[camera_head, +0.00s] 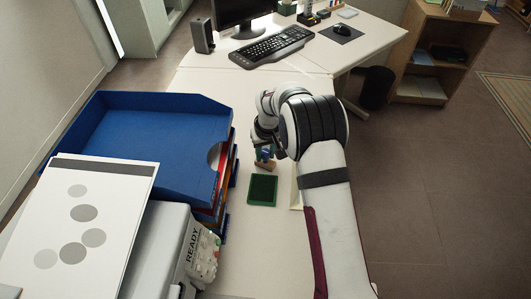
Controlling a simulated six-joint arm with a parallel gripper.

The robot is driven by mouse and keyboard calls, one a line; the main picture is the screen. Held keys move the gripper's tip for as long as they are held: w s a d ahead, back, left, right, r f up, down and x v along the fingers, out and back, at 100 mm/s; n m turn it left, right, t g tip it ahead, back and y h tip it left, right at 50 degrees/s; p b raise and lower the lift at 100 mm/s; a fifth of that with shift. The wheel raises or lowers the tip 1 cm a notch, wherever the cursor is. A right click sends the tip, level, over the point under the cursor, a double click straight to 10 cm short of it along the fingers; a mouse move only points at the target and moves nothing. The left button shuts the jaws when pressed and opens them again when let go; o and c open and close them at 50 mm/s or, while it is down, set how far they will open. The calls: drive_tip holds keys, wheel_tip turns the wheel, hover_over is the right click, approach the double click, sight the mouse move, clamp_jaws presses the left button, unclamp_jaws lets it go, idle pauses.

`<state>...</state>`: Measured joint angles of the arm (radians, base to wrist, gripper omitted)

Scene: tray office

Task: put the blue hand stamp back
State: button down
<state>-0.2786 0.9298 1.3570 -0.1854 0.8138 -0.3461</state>
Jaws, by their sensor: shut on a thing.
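The blue hand stamp (265,155) is small in the picture, below my gripper, with a brown block-like part at its lower end. My gripper (264,146) is shut on the stamp near the middle of the white desk, just beyond a dark green pad (262,190). The arm partly hides the fingers. I cannot tell whether the stamp touches the desk or hangs just above it.
A blue tray stack (150,112) stands left of the gripper. In front of it is a grey machine (172,243) with a sheet. A keyboard (272,47), a monitor (243,10) and small desk items (310,17) are at the back. Desk beyond the gripper is clear.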

sight(267, 166)
drive_tip(key=shift+f, duration=0.1)
drive_tip(key=c, duration=0.5)
unclamp_jaws()
drive_tip(key=shift+c, duration=0.2)
wheel_tip(267, 166, up, 11)
drive_tip(key=s, duration=0.2)
drive_tip(key=s+d+r+m, duration=0.3)
drive_tip(key=s+d+r, duration=0.3)
drive_tip(key=s+r, duration=0.15)
drive_tip(key=s+d+m+g, duration=0.1)
drive_tip(key=s+d+m, duration=0.1)
drive_tip(key=s, duration=1.2)
drive_tip(key=s+d+m+y, duration=0.1)
drive_tip(key=s+d+m, duration=0.2)
drive_tip(key=s, duration=1.1)
drive_tip(key=shift+d+r+m+g, duration=0.2)
drive_tip(key=shift+m+g, duration=0.2)
drive_tip(key=shift+m, duration=0.6)
